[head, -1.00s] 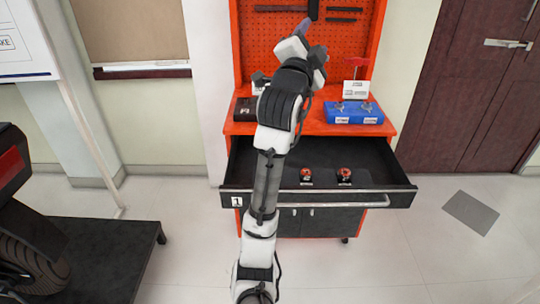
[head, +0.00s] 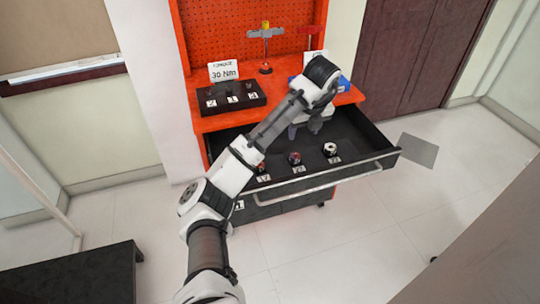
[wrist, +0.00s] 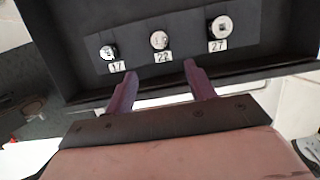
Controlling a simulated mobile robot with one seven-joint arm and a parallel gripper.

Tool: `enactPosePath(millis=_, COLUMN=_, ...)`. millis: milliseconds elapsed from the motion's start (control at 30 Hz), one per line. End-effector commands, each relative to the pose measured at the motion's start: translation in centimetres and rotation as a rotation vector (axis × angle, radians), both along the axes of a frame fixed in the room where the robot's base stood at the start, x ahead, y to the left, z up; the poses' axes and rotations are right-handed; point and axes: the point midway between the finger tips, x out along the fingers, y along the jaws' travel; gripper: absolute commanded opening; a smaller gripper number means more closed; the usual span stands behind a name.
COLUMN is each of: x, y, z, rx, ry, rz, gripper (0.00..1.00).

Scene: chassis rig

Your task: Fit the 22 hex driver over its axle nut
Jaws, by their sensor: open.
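The 22 hex driver (wrist: 159,40) is a small round metal piece standing in the open drawer behind its "22" label, between the 17 (wrist: 108,52) and 27 (wrist: 221,27) pieces. In the head view the 22 driver (head: 295,158) is the middle one, with an orange-red side. My gripper (wrist: 160,70) is open and empty, its two fingers apart and pointing toward the row, with the 22 driver in line with the gap. In the head view my gripper (head: 304,129) is over the drawer, partly hidden by my wrist.
The black drawer (head: 225,141) stands open from the orange bench, its handle rail in front. On the bench top are a black labelled block (head: 232,97), a "30 Nm" sign (head: 223,71), a stand with a crossbar tool (head: 266,35) and a partly hidden blue case (head: 345,84). A dark platform (head: 75,275) is at lower left.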

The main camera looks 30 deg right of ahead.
Motion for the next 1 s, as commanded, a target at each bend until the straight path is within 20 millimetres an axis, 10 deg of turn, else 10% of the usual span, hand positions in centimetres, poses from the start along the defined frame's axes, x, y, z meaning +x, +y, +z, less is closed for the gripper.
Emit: enactPosePath(millis=1000, x=3.7, y=-1.2, z=-12.7, rx=0.025, ry=0.004, rz=-0.013, gripper=0.55)
